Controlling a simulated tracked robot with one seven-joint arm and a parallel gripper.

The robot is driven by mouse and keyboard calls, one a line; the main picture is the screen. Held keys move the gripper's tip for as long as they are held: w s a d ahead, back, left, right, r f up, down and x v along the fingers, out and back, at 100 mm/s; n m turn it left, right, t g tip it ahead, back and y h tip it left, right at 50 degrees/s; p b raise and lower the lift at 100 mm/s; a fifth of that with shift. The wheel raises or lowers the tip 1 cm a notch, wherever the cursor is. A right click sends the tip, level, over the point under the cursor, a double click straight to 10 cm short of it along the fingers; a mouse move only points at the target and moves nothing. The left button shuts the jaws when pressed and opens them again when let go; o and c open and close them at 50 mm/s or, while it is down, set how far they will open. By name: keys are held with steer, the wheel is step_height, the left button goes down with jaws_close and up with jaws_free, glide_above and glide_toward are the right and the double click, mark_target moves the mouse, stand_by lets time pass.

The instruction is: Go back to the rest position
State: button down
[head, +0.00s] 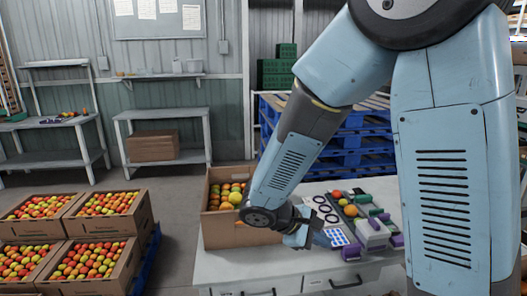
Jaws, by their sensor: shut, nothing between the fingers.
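My arm reaches down from the upper right of the head view and bends over the bench. My gripper (298,240) is at the lower end of the arm, above the grey-white bench (235,266) and just right of the open cardboard box. The gripper is shut, with nothing held in it. The arm's wrist hides part of the box and of the bench behind it.
Right of my gripper lie a blue-dotted card (337,237), black rings, loose tomatoes and purple-ended tools (352,252). Blue pallets (350,137) stand behind. Several tomato boxes (140,215) stand at left.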

steer(key=s+d+r+m+t+y, duration=0.1)
steer(key=s+d+r+m+y, duration=0.3)
steer(key=r, duration=0.5)
steer(key=s+d+r+m+t+y, duration=0.2)
steer(key=s+d+r+m+y, duration=0.3)
steer(key=s+r+m, duration=0.2)
steer(key=shift+s+r+m+y, duration=0.4)
steer(key=shift+s+r, duration=0.1)
steer(key=shift+r, duration=0.7)
